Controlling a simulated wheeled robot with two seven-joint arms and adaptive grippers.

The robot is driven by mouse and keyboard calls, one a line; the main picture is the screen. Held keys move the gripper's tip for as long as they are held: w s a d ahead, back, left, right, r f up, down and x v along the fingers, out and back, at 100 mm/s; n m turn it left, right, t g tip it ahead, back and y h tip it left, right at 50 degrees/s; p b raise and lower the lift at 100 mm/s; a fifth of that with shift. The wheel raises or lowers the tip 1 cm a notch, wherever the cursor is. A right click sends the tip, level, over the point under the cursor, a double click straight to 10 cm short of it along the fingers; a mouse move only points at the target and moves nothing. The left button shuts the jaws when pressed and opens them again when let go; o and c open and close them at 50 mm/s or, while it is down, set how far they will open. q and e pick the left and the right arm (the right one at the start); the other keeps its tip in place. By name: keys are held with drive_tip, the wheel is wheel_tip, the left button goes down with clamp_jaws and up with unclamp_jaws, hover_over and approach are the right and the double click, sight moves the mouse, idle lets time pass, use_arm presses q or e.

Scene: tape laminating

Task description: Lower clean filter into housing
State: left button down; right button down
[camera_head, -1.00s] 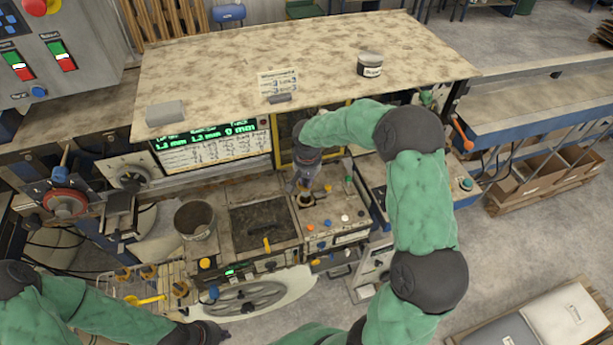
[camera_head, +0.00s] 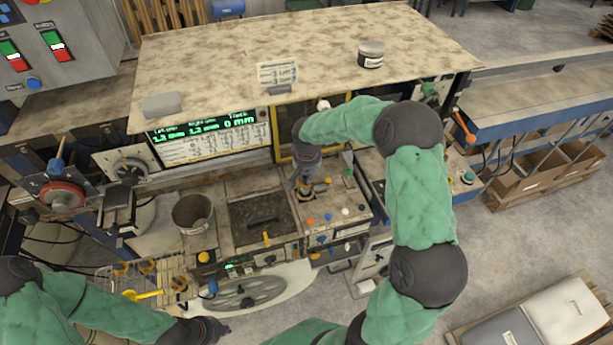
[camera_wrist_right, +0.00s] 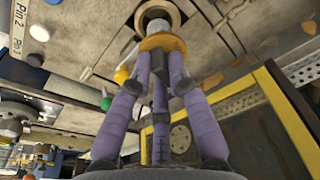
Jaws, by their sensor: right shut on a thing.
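My right gripper (camera_head: 302,188) points down over the panel with colored knobs. In the right wrist view, its purple fingers (camera_wrist_right: 162,62) are shut on the clean filter, a small piece with an orange-yellow band (camera_wrist_right: 160,42) and a grey end. The grey end is at the round tan opening of the housing (camera_wrist_right: 157,10); how deep it sits cannot be told. In the head view, the gripper mostly hides filter and opening. My left gripper (camera_head: 210,328) is dark and low at the front, left of the wheel; its fingers are not clear.
A metal bucket (camera_head: 193,214) and a dark square tray (camera_head: 262,220) stand left of the panel. A wire rack (camera_head: 150,272) with several yellow-orange pieces is at the front left. A speckled board (camera_head: 300,50) overhangs behind, above the display (camera_head: 210,138).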

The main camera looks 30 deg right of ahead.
sight(307, 186)
drive_tip(key=shift+f+b, duration=0.3)
idle(0.4)
drive_tip(key=shift+f+b, duration=0.3)
drive_tip(key=shift+f, duration=0.05)
drive_tip(key=shift+f+b, duration=1.95)
drive_tip(key=shift+f, duration=0.15)
drive_tip(key=c, duration=1.1)
unclamp_jaws()
drive_tip(key=shift+r, duration=0.1)
drive_tip(key=r, duration=0.4)
drive_tip(key=s+r, duration=0.1)
drive_tip(key=r, duration=0.6)
drive_tip(key=shift+s+a+r, duration=0.3)
drive_tip(key=shift+a+r, duration=0.05)
drive_tip(key=shift+a, duration=0.05)
